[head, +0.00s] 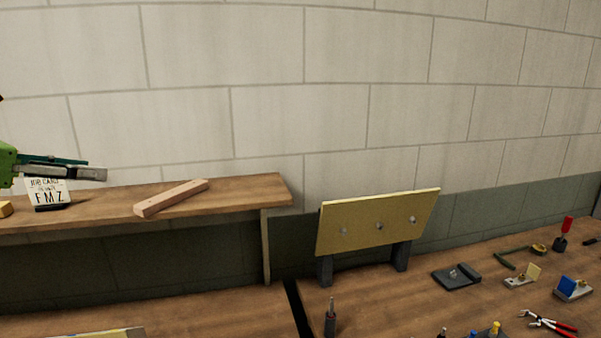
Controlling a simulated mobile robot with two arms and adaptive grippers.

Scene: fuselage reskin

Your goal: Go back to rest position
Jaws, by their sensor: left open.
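My left gripper (88,171) comes in from the left edge, with a green body and grey fingers. It is open, and I see nothing between its fingers. It is above the left part of the wooden shelf (245,192), in front of the upper part of a job card sign (48,195). My right gripper is not in view.
A wooden block (172,198) lies on the shelf. A yellow panel (375,240) stands tilted on dark supports on the workbench (400,310). Red-handled pliers (550,323), a black pad (456,276) and several small tools lie at the right. The wall above is bare.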

